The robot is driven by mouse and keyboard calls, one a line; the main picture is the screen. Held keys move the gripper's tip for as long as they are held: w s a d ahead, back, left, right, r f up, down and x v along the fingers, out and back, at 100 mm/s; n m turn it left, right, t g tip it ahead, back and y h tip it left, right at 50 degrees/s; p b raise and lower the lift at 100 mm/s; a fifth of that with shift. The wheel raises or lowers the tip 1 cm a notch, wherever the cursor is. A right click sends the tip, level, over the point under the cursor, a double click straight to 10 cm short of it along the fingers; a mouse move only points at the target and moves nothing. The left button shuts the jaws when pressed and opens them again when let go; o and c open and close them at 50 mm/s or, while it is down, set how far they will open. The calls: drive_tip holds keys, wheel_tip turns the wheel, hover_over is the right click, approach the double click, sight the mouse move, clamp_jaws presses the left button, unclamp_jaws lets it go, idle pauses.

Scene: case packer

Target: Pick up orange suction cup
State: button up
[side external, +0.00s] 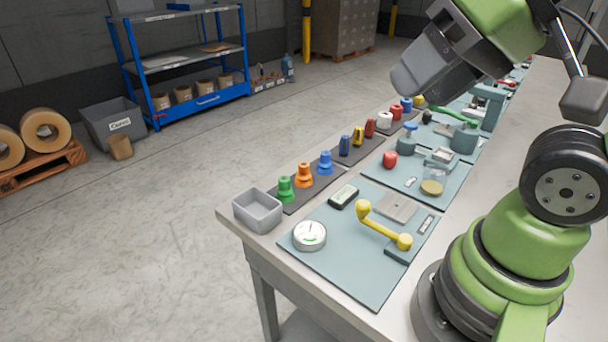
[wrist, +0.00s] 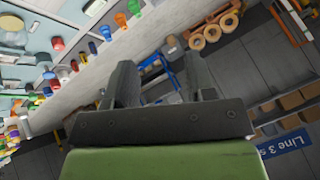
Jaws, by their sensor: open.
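The orange suction cup (side external: 304,176) stands upright on a dark mat near the table's left edge, between a green cup (side external: 286,189) and a blue cup (side external: 325,163). In the wrist view the orange cup (wrist: 120,20) shows small at the top, between the blue cup (wrist: 106,33) and the green cup (wrist: 134,7). My gripper (side external: 408,82) is high above the table, to the right of and well apart from the cups. In the wrist view its two dark fingers (wrist: 162,75) stand apart with nothing between them.
A grey bin (side external: 257,211) stands at the table corner beside the green cup. A teal mat (side external: 345,268) holds a gauge (side external: 309,235), a yellow handle (side external: 381,226) and a dark device (side external: 343,196). Several small coloured items continue along the row behind. The space above the cups is clear.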

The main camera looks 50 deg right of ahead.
drive_tip(key=shift+o, duration=0.6)
